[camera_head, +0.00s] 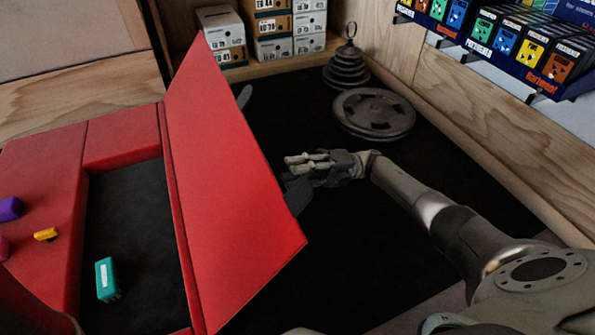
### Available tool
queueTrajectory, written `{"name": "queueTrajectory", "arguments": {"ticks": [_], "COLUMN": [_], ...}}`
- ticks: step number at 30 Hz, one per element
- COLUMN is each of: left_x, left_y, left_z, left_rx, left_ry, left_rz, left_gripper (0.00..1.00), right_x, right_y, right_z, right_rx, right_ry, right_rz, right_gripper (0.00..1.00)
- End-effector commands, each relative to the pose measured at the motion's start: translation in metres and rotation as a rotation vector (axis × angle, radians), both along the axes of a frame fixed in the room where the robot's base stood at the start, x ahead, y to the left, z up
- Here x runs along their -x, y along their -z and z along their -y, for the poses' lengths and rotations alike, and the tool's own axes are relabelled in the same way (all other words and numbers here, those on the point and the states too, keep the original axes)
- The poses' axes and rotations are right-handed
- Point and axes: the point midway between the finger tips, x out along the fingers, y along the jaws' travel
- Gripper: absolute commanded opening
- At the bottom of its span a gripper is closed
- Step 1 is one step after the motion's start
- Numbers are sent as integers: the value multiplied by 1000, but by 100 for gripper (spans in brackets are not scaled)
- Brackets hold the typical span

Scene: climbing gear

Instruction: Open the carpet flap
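The red carpet flap (215,185) stands raised and tilted along its hinge on the right side of the dark opening (135,225) in the red mat (42,185). My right gripper (296,163) is to the right of the flap, close to its right edge. Its fingertips are seen side-on and partly unclear, so I cannot tell whether they are open or touch the flap. Dark pieces (297,195) show at the flap's right edge beside the gripper. My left gripper is not in view.
A green block (106,279) lies in the opening. Purple (9,208) and yellow (46,235) pieces lie on the mat. Weight plates (373,114) rest on the dark floor behind my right gripper. Shoe boxes (290,22) and a display rack (510,40) line the back and right.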

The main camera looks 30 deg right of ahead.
Motion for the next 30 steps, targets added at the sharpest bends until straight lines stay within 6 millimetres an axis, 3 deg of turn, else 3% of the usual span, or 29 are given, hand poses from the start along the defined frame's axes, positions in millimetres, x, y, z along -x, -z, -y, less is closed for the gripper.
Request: {"name": "queueTrajectory", "arguments": {"ticks": [9, 14, 17, 30], "left_x": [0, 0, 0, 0], "left_y": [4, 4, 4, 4], "left_z": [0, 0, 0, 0], "left_rx": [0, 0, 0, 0], "left_ry": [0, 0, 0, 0], "left_rz": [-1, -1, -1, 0], "left_gripper": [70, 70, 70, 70], "right_x": [0, 4, 13, 79], "right_y": [0, 2, 5, 25], "right_z": [0, 0, 1, 21], "right_rx": [-1, -15, -46, -232], "right_ry": [0, 11, 41, 436], "right_rz": [0, 49, 167, 1022], "right_gripper": [31, 10, 0, 0]}}
